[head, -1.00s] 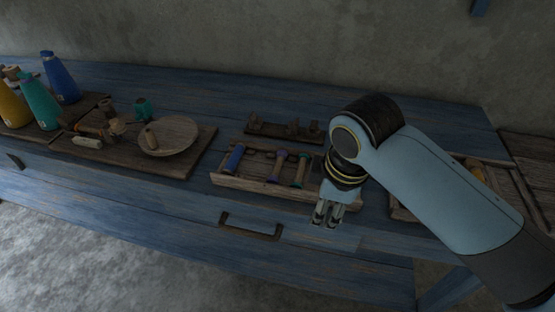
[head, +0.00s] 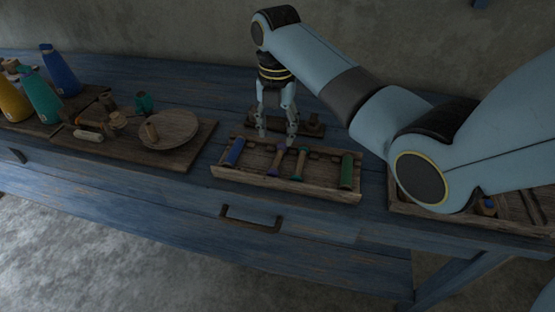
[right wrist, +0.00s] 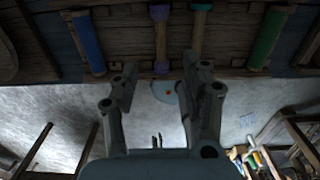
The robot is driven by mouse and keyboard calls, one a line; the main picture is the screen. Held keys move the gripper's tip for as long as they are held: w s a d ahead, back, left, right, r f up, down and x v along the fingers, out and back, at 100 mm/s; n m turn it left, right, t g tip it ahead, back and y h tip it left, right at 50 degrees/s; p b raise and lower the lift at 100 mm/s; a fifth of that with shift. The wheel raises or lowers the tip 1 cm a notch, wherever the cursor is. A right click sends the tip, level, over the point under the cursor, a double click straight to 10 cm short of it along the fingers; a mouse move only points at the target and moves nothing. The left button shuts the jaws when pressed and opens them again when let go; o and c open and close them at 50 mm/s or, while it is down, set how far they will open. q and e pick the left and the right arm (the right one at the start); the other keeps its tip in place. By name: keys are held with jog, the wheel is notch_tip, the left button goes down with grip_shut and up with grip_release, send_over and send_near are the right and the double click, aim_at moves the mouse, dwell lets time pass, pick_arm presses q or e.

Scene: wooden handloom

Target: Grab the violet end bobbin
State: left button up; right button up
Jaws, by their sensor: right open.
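The violet end bobbin (head: 275,165) lies in the wooden bobbin tray (head: 290,186), with a bare wooden shaft and violet ends. In the right wrist view it (right wrist: 161,40) runs up the picture near the middle, in line with the gap between my fingers. My right gripper (head: 277,138) points down over the back part of the tray, with its fingers apart and nothing between them. It partly hides the bobbin's far end in the head view. The gripper (right wrist: 159,68) is also open in the right wrist view. My left gripper is not in view.
A teal-ended bobbin (head: 300,164) lies close to the right of the violet one. A blue bobbin (head: 236,152) and a green bobbin (head: 347,171) lie towards the tray's ends. A dark wooden rack (head: 313,125) stands behind, and a round plate (head: 178,128) lies left.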

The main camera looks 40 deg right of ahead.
aim_at(277, 158)
notch_tip(277, 158, down, 9)
jog(key=shift+d+r+b, duration=0.1)
jog(key=shift+b, duration=0.2)
jog(key=shift+c, duration=0.2)
jog(key=c, duration=0.9)
